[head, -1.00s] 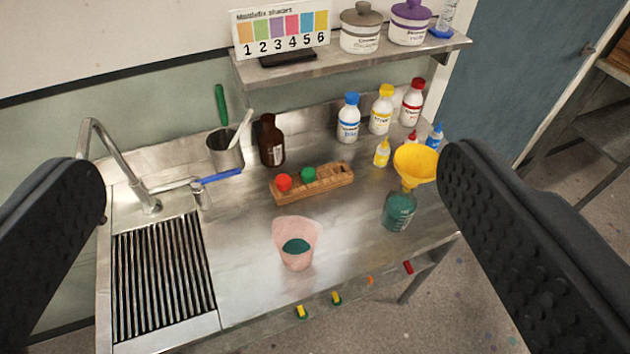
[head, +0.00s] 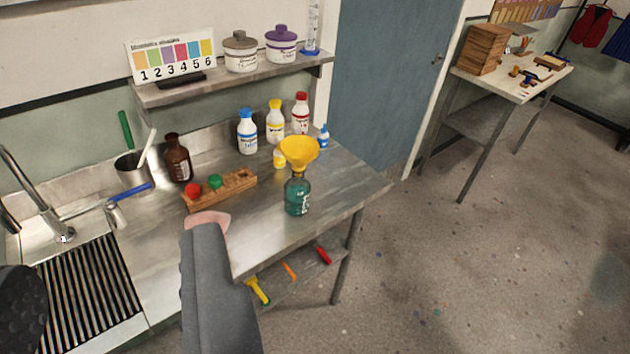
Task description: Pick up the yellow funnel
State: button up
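The yellow funnel (head: 299,152) is near the right end of the steel bench. It is upright, wide mouth up, with its lower end at the top of a clear vessel of green liquid (head: 298,197). My gripper (head: 112,250) is open with nothing between its fingers. Its fingers are in the lower left of the view, left of the funnel and apart from it. The right finger covers most of a pink cup (head: 210,220).
A wooden rack (head: 222,190) with red and green stoppers is left of the funnel. A shelf (head: 220,84) hangs above. The bench right of the funnel is clear.

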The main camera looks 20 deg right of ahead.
aim_at(298, 150)
jog(key=z, duration=0.3)
jog(key=i, duration=1.3)
jog(key=u, duration=0.25)
